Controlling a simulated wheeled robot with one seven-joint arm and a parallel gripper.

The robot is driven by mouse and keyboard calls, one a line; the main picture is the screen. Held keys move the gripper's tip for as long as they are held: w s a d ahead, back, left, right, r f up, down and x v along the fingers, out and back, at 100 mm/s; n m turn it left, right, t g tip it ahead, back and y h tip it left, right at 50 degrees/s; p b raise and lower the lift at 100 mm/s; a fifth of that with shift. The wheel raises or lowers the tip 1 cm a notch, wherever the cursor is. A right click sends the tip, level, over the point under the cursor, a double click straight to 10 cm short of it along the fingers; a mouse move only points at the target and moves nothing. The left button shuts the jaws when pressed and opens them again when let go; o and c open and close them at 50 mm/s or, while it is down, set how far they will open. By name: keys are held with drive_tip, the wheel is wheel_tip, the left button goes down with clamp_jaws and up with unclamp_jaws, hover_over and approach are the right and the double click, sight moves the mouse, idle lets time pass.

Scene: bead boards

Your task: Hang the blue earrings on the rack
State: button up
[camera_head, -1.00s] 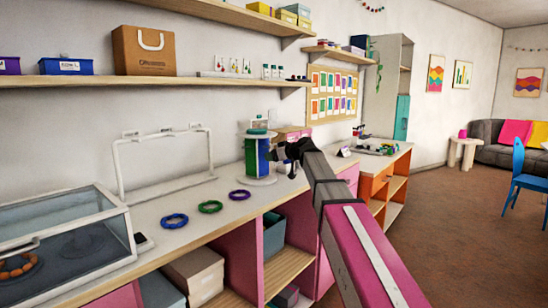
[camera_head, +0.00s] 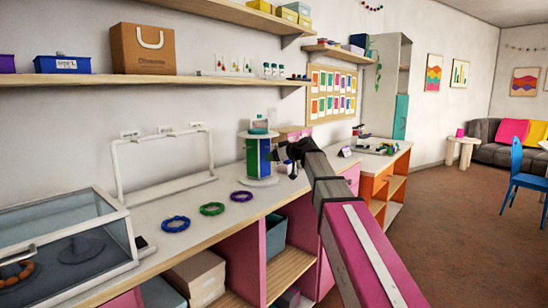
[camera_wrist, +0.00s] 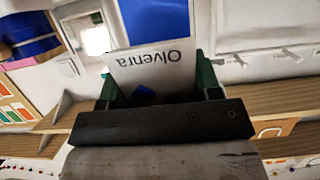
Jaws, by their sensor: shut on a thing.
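My gripper (camera_head: 281,153) is shut on a white card (camera_wrist: 165,60) printed "Olvenra", seen upside down between its green fingers in the wrist view. A small blue piece (camera_wrist: 143,93), apparently the blue earrings, shows at the card near the fingers; its shape is mostly hidden. The white rack (camera_head: 165,183), a frame with small hooks along its top bar, stands on the counter left of my gripper. Its pegs (camera_wrist: 262,55) appear to show at the right of the wrist view, apart from the card.
A blue and green round display stand (camera_head: 252,160) is close to the left of my gripper. Blue, green and purple bead rings (camera_head: 212,209) lie along the counter front. A glass case (camera_head: 60,245) stands at the left. A shelf (camera_head: 170,80) runs above the rack.

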drive_tip(key=shift+w+a, duration=0.9)
drive_tip(key=shift+a, duration=0.2)
drive_tip(key=shift+f, duration=0.3)
idle(0.4)
